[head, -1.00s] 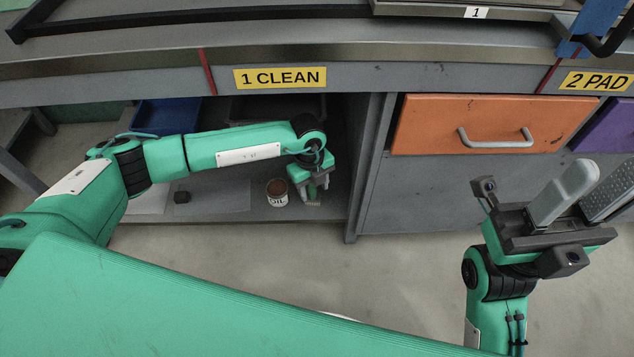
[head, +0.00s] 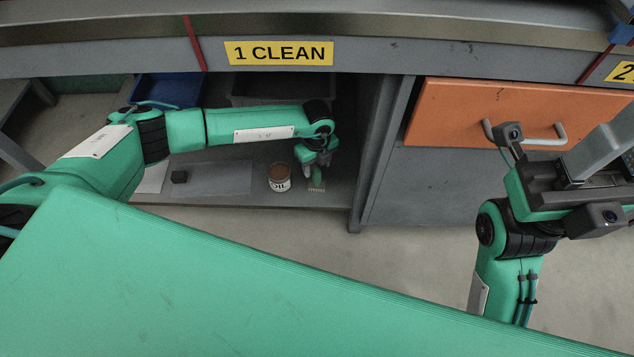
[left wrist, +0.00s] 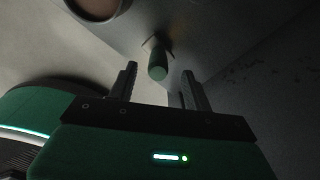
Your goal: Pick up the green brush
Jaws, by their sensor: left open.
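The green brush (head: 317,181) stands on the low shelf under the counter, with pale bristles at its bottom. In the left wrist view the brush (left wrist: 157,66) shows its green handle end, just beyond the fingertips and between their lines. My left gripper (head: 313,171) points down over the brush, and its fingers hide part of the handle in the head view. In the left wrist view my left gripper (left wrist: 158,82) is open, with nothing visible between its fingers. My right gripper (head: 598,150) is in front of the orange drawer; its fingertips run toward the right edge.
The cabinet's side panel (head: 366,150) rises close on the right.

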